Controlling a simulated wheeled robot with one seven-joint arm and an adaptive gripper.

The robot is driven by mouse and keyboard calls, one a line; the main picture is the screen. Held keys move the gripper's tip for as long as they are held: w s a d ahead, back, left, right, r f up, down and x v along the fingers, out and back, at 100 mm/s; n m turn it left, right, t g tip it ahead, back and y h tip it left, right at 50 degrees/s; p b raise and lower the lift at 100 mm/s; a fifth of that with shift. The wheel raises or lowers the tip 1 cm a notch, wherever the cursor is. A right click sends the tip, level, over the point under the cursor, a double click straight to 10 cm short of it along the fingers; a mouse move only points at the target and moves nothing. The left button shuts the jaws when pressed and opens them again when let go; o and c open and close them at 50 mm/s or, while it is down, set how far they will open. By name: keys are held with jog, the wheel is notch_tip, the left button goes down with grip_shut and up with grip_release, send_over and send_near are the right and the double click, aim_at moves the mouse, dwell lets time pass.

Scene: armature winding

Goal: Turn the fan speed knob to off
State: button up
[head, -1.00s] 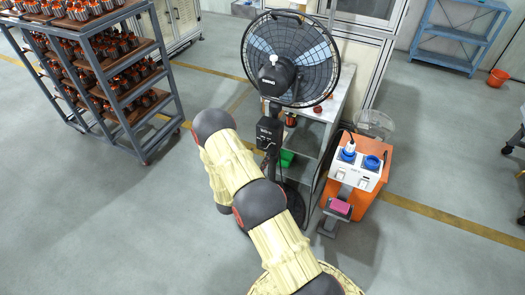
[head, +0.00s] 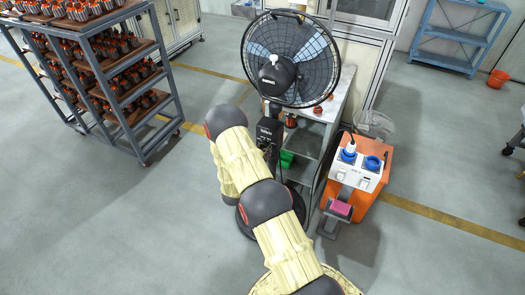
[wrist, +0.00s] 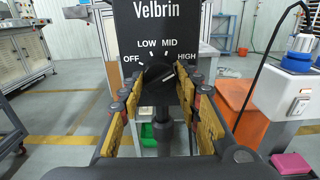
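The fan's black control box (wrist: 190,18), marked Velbrin, fills the upper middle of the wrist view and also shows in the head view (head: 267,136). Its round black speed knob (wrist: 158,84) sits below the OFF, LOW, MID and HIGH labels. A light line on the knob slants to the upper right, seemingly toward HIGH. My gripper (wrist: 156,80) is open, with one tan-padded finger on each side of the knob. I cannot tell whether either finger touches it. In the head view the gripper is hidden behind my arm. The fan head (head: 291,58) stands above.
A grey shelf table (head: 333,108) stands right behind the fan. An orange cabinet (head: 376,176) with a white socket box (head: 356,173) is to its right. A rack of wound armatures (head: 158,82) stands at left. Floor between rack and fan is clear.

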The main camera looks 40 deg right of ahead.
jog(key=c, duration=0.6)
jog(key=shift+c, duration=0.3)
jog(key=shift+n, duration=0.5)
jog(key=n+p, duration=0.3)
jog(key=n, duration=0.8)
jog(key=shift+s+r, duration=0.1)
jog(key=shift+r, duration=0.05)
jog(key=n+p, duration=0.1)
jog(key=n, duration=0.5)
jog(key=shift+n, duration=0.3)
jog(key=n+p, duration=0.1)
jog(key=n, duration=0.4)
jog(key=shift+r, duration=0.1)
jog(key=shift+n, duration=0.3)
